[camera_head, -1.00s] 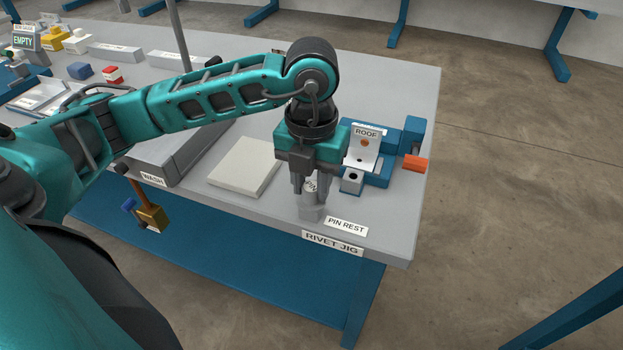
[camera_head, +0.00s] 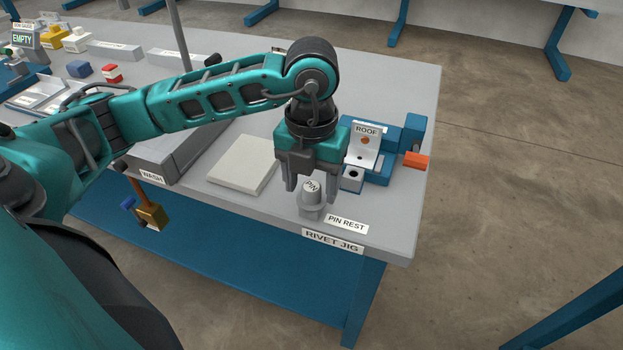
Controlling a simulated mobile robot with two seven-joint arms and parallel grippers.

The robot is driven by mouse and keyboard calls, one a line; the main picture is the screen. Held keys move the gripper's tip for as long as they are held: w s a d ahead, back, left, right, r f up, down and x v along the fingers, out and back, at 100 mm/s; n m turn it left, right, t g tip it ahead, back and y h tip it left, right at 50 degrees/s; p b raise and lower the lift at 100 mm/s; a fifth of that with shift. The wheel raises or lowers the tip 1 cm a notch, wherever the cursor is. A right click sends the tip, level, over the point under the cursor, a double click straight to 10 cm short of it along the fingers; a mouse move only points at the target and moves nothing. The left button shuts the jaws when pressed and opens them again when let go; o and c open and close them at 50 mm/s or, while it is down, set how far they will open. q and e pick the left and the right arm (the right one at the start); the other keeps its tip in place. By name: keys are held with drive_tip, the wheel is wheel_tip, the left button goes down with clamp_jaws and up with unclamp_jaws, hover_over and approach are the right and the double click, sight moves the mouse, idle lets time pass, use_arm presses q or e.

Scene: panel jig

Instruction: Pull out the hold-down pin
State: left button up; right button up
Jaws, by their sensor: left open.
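The pin (camera_head: 312,187), a pale cylinder with a label on its top, stands upright in the grey pin rest (camera_head: 311,213) at the table's front edge. My left gripper (camera_head: 311,194) is above it, pointing down and open, with one finger on each side of the pin's head and no visible grip on it. The blue rivet jig (camera_head: 380,178) stands behind and to the right. It holds a light panel marked ROOF (camera_head: 366,150). At its front a small grey block (camera_head: 352,179) shows a dark, empty-looking hole. My right gripper is not in view.
An orange handle (camera_head: 416,161) sticks out at the jig's right side. A white flat pad (camera_head: 243,165) lies left of the gripper, beside a grey box marked WASH (camera_head: 180,155). The table's front edge is close to the pin rest.

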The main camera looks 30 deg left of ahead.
sight(312, 186)
use_arm(q)
wheel_tip(312, 186, up, 13)
drive_tip(key=p, duration=0.2)
drive_tip(key=shift+p, duration=0.35)
drive_tip(key=shift+s+f, duration=0.1)
idle(0.5)
